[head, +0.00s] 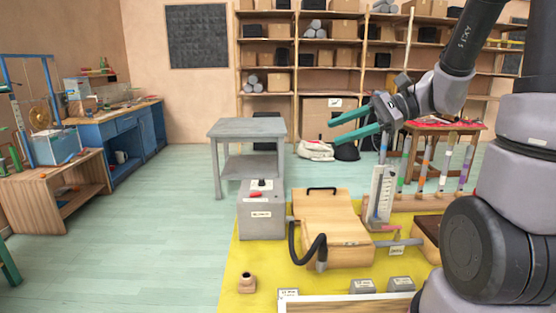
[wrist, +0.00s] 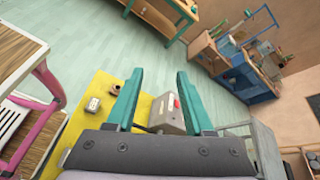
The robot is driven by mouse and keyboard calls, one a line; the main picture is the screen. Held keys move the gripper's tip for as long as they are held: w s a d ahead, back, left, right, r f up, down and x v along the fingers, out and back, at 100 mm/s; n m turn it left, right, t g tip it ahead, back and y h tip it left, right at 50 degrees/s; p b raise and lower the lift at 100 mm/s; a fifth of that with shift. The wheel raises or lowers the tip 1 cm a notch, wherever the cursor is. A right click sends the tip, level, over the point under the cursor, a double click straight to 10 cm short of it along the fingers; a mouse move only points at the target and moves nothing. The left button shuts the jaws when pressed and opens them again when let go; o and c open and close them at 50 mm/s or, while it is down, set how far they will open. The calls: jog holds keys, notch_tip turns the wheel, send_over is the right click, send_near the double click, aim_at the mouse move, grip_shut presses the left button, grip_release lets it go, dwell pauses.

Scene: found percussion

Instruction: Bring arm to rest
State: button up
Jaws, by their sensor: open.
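My gripper (head: 342,125) has two teal fingers and is held in the air at the right of the head view, above the yellow mat (head: 236,265). The fingers are spread apart with nothing between them. In the wrist view my gripper (wrist: 160,97) is also open and empty. Beyond its fingers a grey box with a red switch (wrist: 171,115) shows on the mat. The same grey box (head: 261,215) stands at the mat's left edge in the head view. My arm is raised and bent, reaching in from the right.
A wooden bellows-like box (head: 335,225) with a black hose (head: 308,248) lies on the mat. A grey table (head: 246,128) stands behind the grey box. Blue and wooden benches (head: 122,122) line the left wall. Shelves (head: 297,60) fill the back. The floor at centre left is clear.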

jog(key=s+d+r+n+t+h, duration=0.6)
jog(key=s+d+r+n+h, duration=0.1)
jog(key=d+h, duration=0.3)
jog(key=shift+s+n+h, duration=0.4)
jog(key=shift+n+h, duration=0.1)
jog(key=shift+h, duration=0.2)
